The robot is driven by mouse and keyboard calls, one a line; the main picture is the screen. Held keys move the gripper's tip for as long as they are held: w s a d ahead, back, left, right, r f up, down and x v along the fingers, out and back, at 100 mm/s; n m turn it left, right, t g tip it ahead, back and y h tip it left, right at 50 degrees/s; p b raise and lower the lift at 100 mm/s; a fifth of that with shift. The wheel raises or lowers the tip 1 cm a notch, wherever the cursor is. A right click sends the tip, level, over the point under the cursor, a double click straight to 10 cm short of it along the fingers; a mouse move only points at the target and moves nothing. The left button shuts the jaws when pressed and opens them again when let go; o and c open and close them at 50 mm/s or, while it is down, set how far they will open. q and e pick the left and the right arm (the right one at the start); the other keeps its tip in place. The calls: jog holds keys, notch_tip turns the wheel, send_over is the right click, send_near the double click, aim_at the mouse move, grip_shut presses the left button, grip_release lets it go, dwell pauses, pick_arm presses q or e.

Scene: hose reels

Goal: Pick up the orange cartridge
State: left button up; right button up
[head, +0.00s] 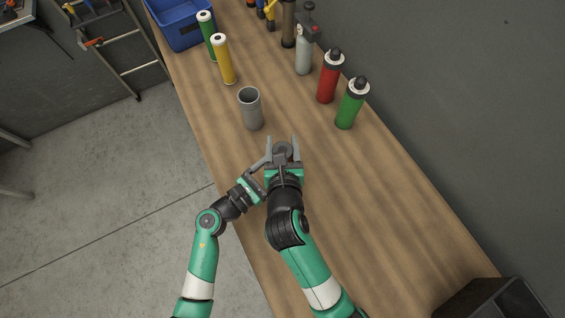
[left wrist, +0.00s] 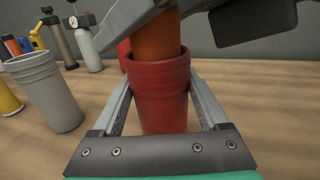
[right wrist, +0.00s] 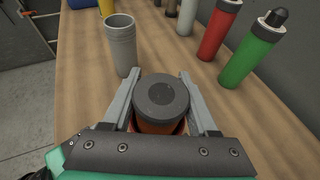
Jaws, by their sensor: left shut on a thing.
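The orange cartridge (left wrist: 156,38) stands upright inside a red cup (left wrist: 160,90), as the left wrist view shows. Its dark round cap (right wrist: 161,97) faces up in the right wrist view. My left gripper (left wrist: 160,100) is shut on the red cup, one finger on each side. My right gripper (right wrist: 160,80) is over the cup with its fingers open on both sides of the cartridge's cap. In the head view my right gripper (head: 283,147) and the cap show, but the cup and most of the left gripper are hidden beneath it.
A grey cup (head: 251,108) stands just beyond the grippers on the wooden bench (head: 400,220). Red (head: 329,78) and green (head: 351,103) bottles stand to the right near the wall. A yellow cartridge (head: 223,59) and a blue bin (head: 181,24) are farther back.

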grip_shut()
pick_arm(q)
jog(key=o, duration=1.5)
jog(key=shift+c, duration=0.2)
jog(key=v, duration=1.2)
pick_arm(e)
notch_tip(320, 180, up, 18)
